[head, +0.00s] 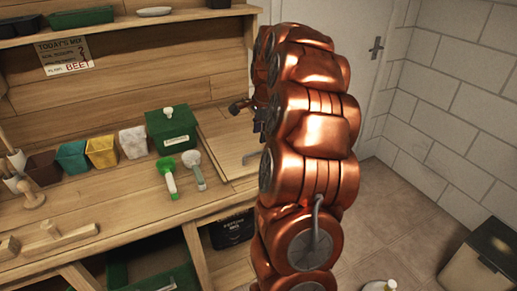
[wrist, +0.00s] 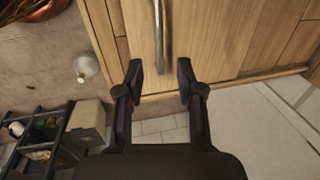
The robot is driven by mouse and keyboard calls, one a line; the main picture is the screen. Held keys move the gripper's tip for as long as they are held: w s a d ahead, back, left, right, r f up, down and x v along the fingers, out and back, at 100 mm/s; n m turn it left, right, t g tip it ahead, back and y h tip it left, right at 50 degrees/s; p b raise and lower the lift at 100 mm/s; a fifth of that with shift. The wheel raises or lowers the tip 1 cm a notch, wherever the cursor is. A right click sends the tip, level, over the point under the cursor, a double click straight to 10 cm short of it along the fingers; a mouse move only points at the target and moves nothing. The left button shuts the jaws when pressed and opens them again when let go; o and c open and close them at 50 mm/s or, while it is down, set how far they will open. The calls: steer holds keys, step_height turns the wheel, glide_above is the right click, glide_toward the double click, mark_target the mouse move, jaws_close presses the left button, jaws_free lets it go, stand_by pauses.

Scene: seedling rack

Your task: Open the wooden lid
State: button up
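The wooden lid (head: 222,137) lies flat, looking shut, at the right end of the workbench in the head view, partly hidden by my arm. Its metal bar handle (head: 251,157) sits near the right edge. In the wrist view the lid (wrist: 215,35) fills the upper middle, and the handle (wrist: 161,35) runs down from the top edge. My gripper (wrist: 160,75) is open and empty, its fingertips on either side of the line of the handle, near its lower end. I see no contact. In the head view my gripper (head: 245,108) shows dark above the lid, partly hidden.
A green box (head: 171,130) with a white knob stands left of the lid. Several coloured pots, including a yellow one (head: 102,151), line the bench. A bin (head: 482,262) stands at lower right.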

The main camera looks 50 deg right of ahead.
mark_target(258, 152)
steer(key=f, duration=0.2)
steer(key=w+f+p, duration=0.1)
steer(key=f, duration=0.4)
steer(key=shift+w+d+f+p, duration=0.15)
steer(key=shift+f+p, duration=0.05)
steer(key=shift+p, duration=0.15)
jaws_close()
stand_by(0.4)
